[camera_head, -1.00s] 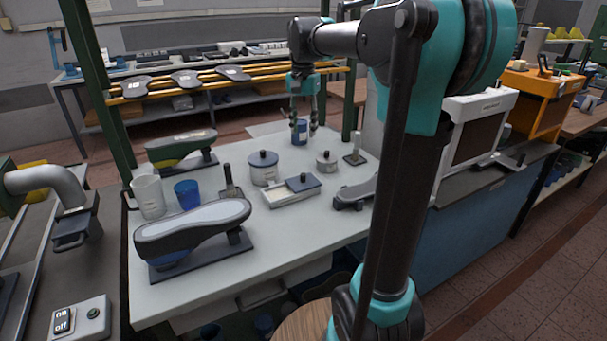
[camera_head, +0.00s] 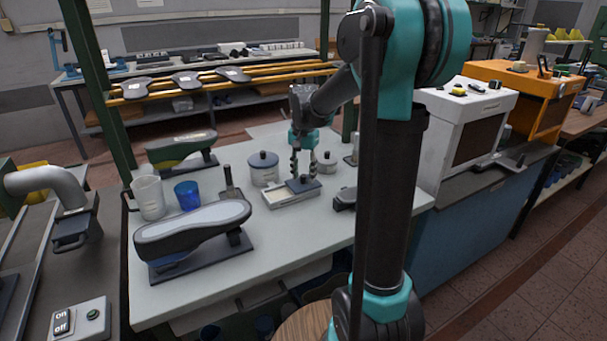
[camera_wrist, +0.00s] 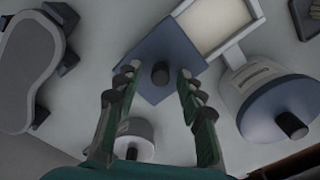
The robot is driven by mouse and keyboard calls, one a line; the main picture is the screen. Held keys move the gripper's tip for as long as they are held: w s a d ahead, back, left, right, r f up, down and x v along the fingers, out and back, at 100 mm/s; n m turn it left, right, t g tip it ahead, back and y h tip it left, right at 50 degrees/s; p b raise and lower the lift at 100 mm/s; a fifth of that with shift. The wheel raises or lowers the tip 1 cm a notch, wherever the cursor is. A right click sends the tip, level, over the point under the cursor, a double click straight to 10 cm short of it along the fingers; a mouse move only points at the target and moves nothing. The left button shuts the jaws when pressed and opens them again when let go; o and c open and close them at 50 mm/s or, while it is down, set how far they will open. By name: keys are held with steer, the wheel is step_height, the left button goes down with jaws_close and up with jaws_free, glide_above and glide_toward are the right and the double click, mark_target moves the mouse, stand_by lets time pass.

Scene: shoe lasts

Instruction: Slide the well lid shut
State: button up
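The well (camera_head: 283,198) is a pale rectangular tray on the bench, with a cream inside showing at its left part. Its blue-grey lid (camera_head: 314,187) with a dark knob covers the right end, leaving the well partly uncovered. In the wrist view, the lid (camera_wrist: 146,52) lies at the lower left end of the open well (camera_wrist: 248,37), and the knob (camera_wrist: 160,73) stands up from it. My gripper (camera_head: 303,171) is open and empty over the lid. In the wrist view, my gripper (camera_wrist: 158,80) has a finger on each side of the knob, with gaps beside it.
A lidded round pot (camera_head: 263,168) stands just behind the well, and a smaller one (camera_head: 327,164) stands behind to the right. A shoe last (camera_head: 193,225) on a stand is at the front left. A blue cup (camera_head: 187,195) and white cup (camera_head: 149,197) stand left.

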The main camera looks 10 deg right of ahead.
steer(key=shift+f, duration=0.1)
jaws_close()
stand_by(0.4)
steer(key=s+a, duration=0.1)
steer(key=a, duration=0.4)
steer(key=s+a, duration=0.1)
steer(key=a, duration=0.2)
steer(key=shift+s+a, duration=0.2)
steer(key=shift+s, duration=0.15)
jaws_free()
steer(key=shift+a, duration=0.1)
